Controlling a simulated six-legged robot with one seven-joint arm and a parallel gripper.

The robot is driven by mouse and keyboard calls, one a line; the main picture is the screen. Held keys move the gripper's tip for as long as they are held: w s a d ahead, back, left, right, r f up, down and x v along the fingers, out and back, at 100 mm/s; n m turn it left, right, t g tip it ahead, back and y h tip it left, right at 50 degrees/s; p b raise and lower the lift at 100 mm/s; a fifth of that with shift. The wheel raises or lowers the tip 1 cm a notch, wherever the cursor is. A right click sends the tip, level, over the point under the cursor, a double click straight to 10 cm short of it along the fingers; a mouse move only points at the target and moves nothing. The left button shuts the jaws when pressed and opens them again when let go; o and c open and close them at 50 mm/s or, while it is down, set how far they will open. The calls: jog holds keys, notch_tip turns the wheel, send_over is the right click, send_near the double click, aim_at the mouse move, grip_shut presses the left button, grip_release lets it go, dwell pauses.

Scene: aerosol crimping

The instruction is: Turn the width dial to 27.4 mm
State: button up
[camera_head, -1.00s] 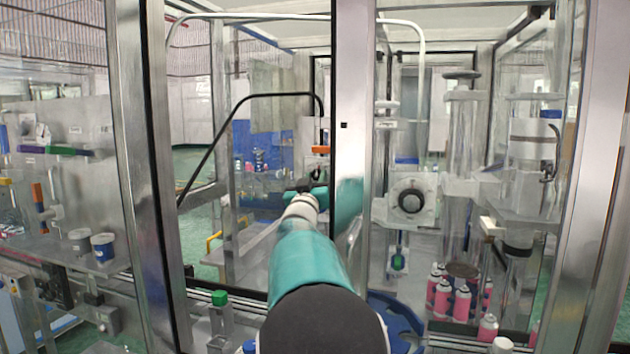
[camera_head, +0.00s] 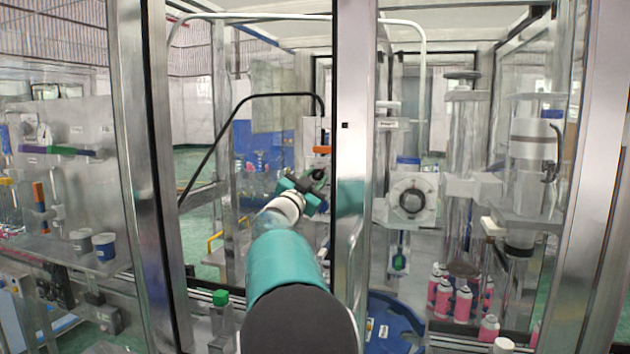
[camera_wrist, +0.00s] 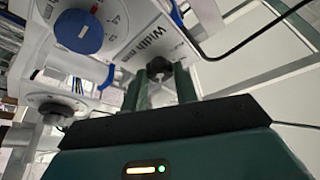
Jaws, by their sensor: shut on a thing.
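The width dial (camera_wrist: 158,68) is a small black knob on a white panel (camera_wrist: 138,28) marked "WIDTH" in the wrist view. The two dark green fingers of my gripper (camera_wrist: 161,80) stand on either side of it, shut on the dial. The panel's lettering appears tilted, and I cannot read a dial value. In the head view my teal gripper (camera_head: 302,192) is rolled at a slant beside the middle post, at a small dark knob (camera_head: 318,174).
A larger blue dial (camera_wrist: 80,32) with numbers sits left on the same panel. A metal post (camera_head: 352,120) stands just right of my gripper. A black bent tube (camera_head: 262,95) arches over it. Pink cans (camera_head: 462,302) and a blue drum (camera_head: 392,320) stand right of my arm.

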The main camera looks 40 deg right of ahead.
jog(key=m+g, duration=0.1)
jog(key=m, duration=0.2)
jog(key=m+g+y, duration=0.1)
jog(key=m+g, duration=0.1)
jog(key=m, duration=0.2)
jog(key=shift+w+a+r, duration=0.1)
jog(key=shift+r+m+g+y, duration=0.1)
jog(key=shift+m+g+y, duration=0.25)
jog(key=shift+m, duration=0.9)
jog(key=shift+r+m+g+y, duration=0.1)
jog(key=shift+m+g+y, duration=0.25)
jog(key=shift+m, duration=0.9)
jog(key=o, duration=1)
jog(key=shift+a, duration=0.1)
jog(key=a, duration=0.9)
jog(key=s+a+f, duration=0.1)
jog(key=a, duration=0.3)
jog(key=shift+s+a, duration=0.1)
jog(key=shift+a, duration=0.2)
